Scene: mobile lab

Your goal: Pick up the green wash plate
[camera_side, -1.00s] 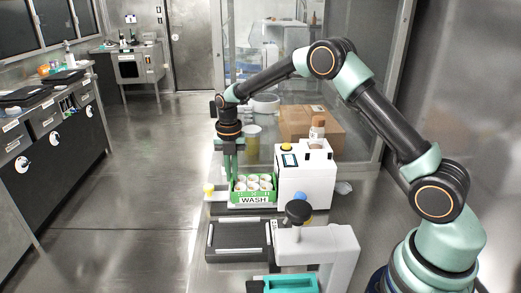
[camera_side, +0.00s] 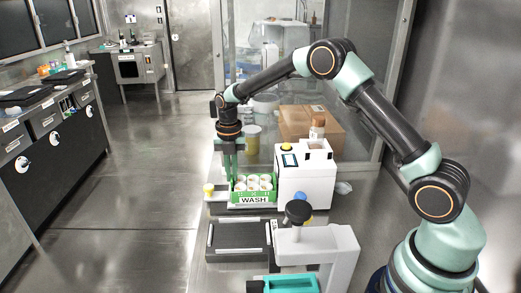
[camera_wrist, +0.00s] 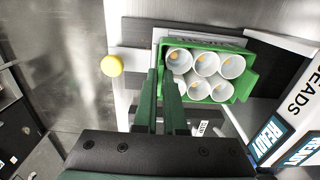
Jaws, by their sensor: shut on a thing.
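The green wash plate (camera_side: 254,198) is a small green tray with a white WASH label on its front. It holds several white cups and stands left of the white device. The wrist view shows the plate (camera_wrist: 243,86) from above, with orange spots in some cups. My gripper (camera_side: 230,178) points down at the plate's left end. In the wrist view, my gripper's (camera_wrist: 161,80) two green fingers are close together, shut on the plate's left wall. The fingers hide part of that wall. The plate looks level and low, at its place beside the device; any gap under it cannot be told.
The white device (camera_side: 306,180) with a blue screen stands close right of the plate. A yellow knob (camera_side: 209,189) is at the left. A dark flat tray (camera_side: 238,236) and a white stand with a black knob (camera_side: 298,210) are in front. A cardboard box (camera_side: 312,124) is behind.

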